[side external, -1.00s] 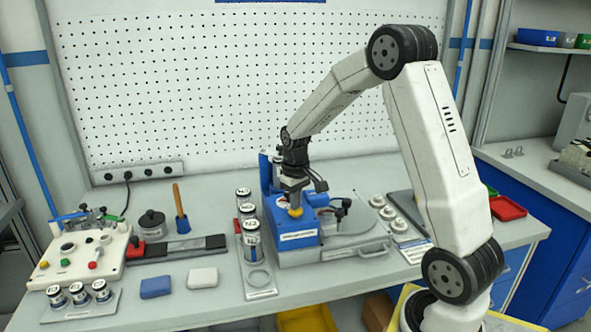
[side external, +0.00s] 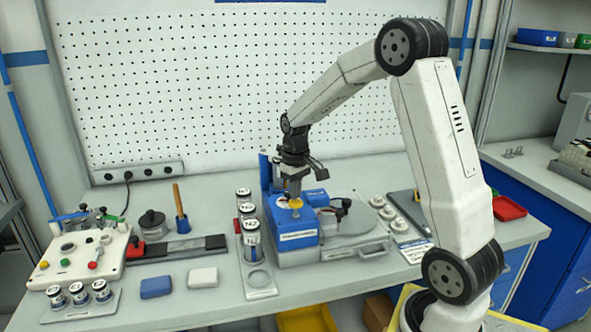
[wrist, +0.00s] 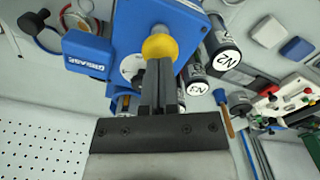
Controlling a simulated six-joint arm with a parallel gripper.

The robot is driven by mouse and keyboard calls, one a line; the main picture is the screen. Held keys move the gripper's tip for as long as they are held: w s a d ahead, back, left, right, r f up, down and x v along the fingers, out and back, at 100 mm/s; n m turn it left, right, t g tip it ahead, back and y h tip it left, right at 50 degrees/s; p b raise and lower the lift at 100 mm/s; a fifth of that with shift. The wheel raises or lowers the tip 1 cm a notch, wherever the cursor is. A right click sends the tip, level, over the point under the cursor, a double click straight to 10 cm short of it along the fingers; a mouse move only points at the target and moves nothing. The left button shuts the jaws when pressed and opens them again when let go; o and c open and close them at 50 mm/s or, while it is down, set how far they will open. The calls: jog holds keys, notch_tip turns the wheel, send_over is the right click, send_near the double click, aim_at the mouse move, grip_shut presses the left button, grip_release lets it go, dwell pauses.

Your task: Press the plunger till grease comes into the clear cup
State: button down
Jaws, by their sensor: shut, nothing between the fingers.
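The yellow plunger knob (side external: 295,204) stands on top of the blue grease unit (side external: 293,236) in the middle of the bench. In the wrist view the knob (wrist: 160,47) is just beyond my fingertips, and the unit's blue part (wrist: 88,54) reads GREASE. My gripper (side external: 295,192) points down over the knob with its fingers shut and nothing between them. In the wrist view the tips of my gripper (wrist: 159,64) overlap the knob's near edge. I cannot tell whether they touch it. I cannot make out the clear cup or any grease.
Labelled cans (side external: 251,240) stand in a rack just left of the unit. A round grey plate (side external: 348,220) with a black knob lies to its right. White round parts (side external: 387,213) sit farther right. Blue (side external: 156,287) and white (side external: 203,277) blocks lie front left.

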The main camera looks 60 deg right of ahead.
jog(key=shift+r, duration=2.25)
jog(key=s+a+f+n+t, duration=0.1)
jog(key=s+a+f, duration=0.3)
jog(key=a, duration=0.5)
jog(key=s+a+f+n+t, duration=0.1)
jog(key=s+a+f, duration=0.3)
jog(key=a, duration=0.6)
jog(key=s+n, duration=0.1)
jog(key=s, duration=0.1)
jog(key=shift+s+f+t, duration=0.3)
jog(key=shift+s+f, duration=0.05)
jog(key=shift+s, duration=0.05)
